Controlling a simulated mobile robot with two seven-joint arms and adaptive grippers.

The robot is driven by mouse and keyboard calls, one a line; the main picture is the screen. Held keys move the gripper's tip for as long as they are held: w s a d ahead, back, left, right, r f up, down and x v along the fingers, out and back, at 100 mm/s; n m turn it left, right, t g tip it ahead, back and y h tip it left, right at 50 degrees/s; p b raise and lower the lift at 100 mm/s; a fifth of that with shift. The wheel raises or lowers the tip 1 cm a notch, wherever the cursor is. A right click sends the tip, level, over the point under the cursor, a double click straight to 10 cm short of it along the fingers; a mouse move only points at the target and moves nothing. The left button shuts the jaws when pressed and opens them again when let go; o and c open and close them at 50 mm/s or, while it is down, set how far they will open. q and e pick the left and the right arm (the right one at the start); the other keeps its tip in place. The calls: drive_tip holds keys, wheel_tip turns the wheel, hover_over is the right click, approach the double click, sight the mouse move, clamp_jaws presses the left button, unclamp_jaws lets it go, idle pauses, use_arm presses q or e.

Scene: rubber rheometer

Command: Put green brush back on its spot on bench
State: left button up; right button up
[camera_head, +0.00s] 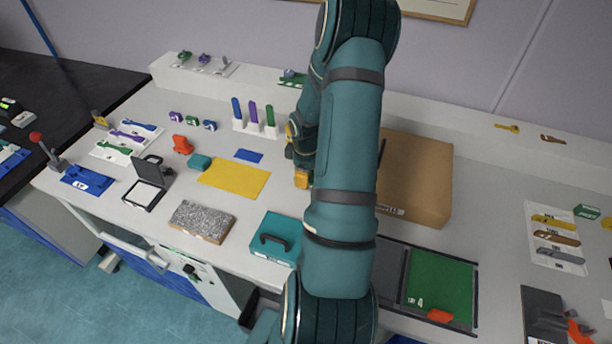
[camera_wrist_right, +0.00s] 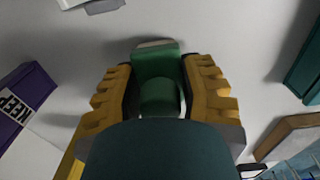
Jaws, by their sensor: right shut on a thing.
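In the right wrist view, a green piece that appears to be the green brush (camera_wrist_right: 157,92) is between the yellow fingers of my right gripper (camera_wrist_right: 160,78), which is shut on it. The wrist housing hides its near part. In the head view my right gripper (camera_head: 300,172) is low over the bench (camera_head: 290,203), right of the yellow mat, and my arm hides most of it. The brush cannot be made out there. I cannot tell whether it touches the bench. My left gripper is not in view.
Around the gripper are a yellow mat (camera_head: 235,178), a cardboard box (camera_head: 425,175), a teal case (camera_head: 277,240) and a rack of upright coloured tools (camera_head: 253,116). Small coloured items (camera_head: 204,59) stand on the back ledge. A purple box with a label (camera_wrist_right: 25,100) shows in the wrist view.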

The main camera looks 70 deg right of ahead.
drive_tip(key=shift+f, duration=0.1)
drive_tip(key=o, duration=1.1)
drive_tip(key=shift+o, duration=0.2)
wheel_tip(320, 180, up, 12)
drive_tip(key=shift+r+p, duration=0.1)
drive_tip(key=shift+p, duration=0.9)
